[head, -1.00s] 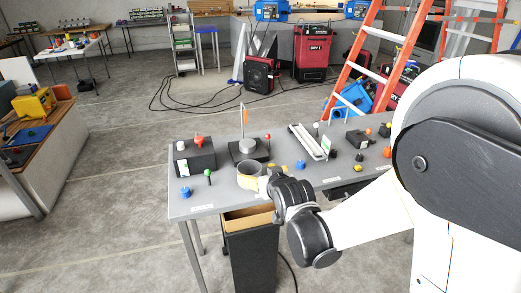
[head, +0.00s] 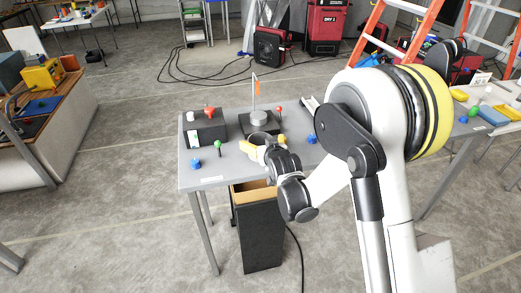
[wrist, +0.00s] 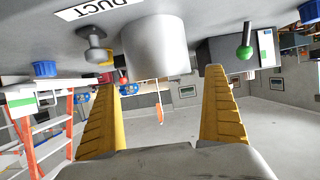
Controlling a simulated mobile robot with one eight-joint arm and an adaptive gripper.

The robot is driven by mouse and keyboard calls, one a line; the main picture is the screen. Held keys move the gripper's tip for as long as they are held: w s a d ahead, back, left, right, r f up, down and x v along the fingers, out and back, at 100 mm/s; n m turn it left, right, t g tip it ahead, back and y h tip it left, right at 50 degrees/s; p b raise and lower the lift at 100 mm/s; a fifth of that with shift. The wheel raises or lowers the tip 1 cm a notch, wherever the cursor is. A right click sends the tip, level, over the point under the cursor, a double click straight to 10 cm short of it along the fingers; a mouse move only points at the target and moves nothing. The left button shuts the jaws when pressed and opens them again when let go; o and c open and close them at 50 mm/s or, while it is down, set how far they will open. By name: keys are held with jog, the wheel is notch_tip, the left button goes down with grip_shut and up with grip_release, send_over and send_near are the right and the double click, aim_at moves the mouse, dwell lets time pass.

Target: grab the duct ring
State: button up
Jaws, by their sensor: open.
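Whether a fingertip touches the ring cannot be told.
A dark box with a red knob (head: 207,128) stands left of the ring. A green-topped pin (head: 217,146) and blue knob (head: 196,163) are at the left. A "DUCT" label (wrist: 95,8) lies nearby.

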aim_at(258, 137)
jog(key=x, duration=0.3)
jog(key=shift+f+b, duration=0.15)
jog(key=shift+b, duration=0.2)
jog(key=c, duration=1.1)
